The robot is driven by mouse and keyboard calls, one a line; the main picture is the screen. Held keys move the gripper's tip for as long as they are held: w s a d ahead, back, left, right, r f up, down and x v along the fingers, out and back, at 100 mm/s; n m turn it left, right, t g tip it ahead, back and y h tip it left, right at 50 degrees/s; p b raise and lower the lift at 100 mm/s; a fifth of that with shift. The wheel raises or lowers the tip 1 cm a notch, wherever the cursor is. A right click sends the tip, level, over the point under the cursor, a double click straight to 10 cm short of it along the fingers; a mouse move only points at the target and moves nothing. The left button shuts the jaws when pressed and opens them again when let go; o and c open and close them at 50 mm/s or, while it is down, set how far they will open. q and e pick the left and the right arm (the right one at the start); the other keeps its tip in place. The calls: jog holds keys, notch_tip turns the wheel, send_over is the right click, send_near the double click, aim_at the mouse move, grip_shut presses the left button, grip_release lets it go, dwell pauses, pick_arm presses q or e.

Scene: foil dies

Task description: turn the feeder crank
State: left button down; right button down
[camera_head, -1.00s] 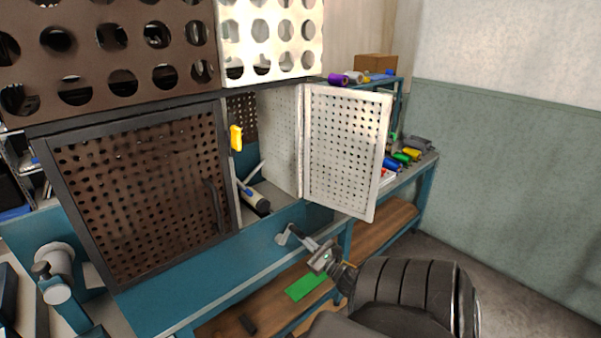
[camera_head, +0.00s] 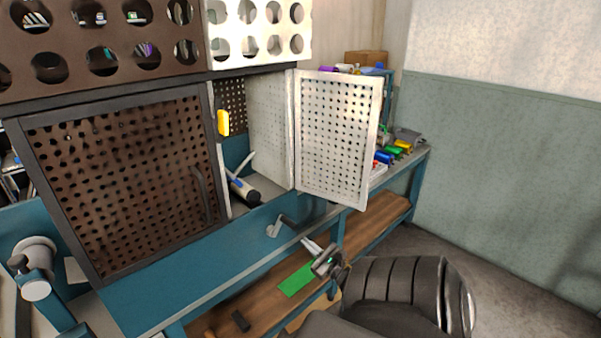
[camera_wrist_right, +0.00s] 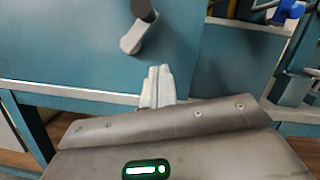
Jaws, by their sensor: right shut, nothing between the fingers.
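The feeder crank (camera_head: 273,230) is a small pale lever with a dark handle on the blue front below the open compartment. In the right wrist view the crank (camera_wrist_right: 132,38) shows as a pale arm with a dark knob at its upper end. My right gripper (camera_head: 311,246) is shut and empty, just right of and below the crank in the head view. In the wrist view its closed pale fingertips (camera_wrist_right: 159,76) are below the crank, with a visible gap of blue panel between them.
A white perforated door (camera_head: 335,135) stands open above the crank. A dark perforated door (camera_head: 125,180) is shut at left. The compartment holds a tube-like tool (camera_head: 245,190). A green sheet (camera_head: 296,280) lies on the wooden lower shelf (camera_head: 262,292). Coloured spools sit on the bench behind.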

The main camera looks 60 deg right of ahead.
jog(key=v, duration=0.6)
jog(key=shift+s+b, duration=0.3)
jog(key=shift+s, duration=0.1)
jog(key=shift+a, duration=0.1)
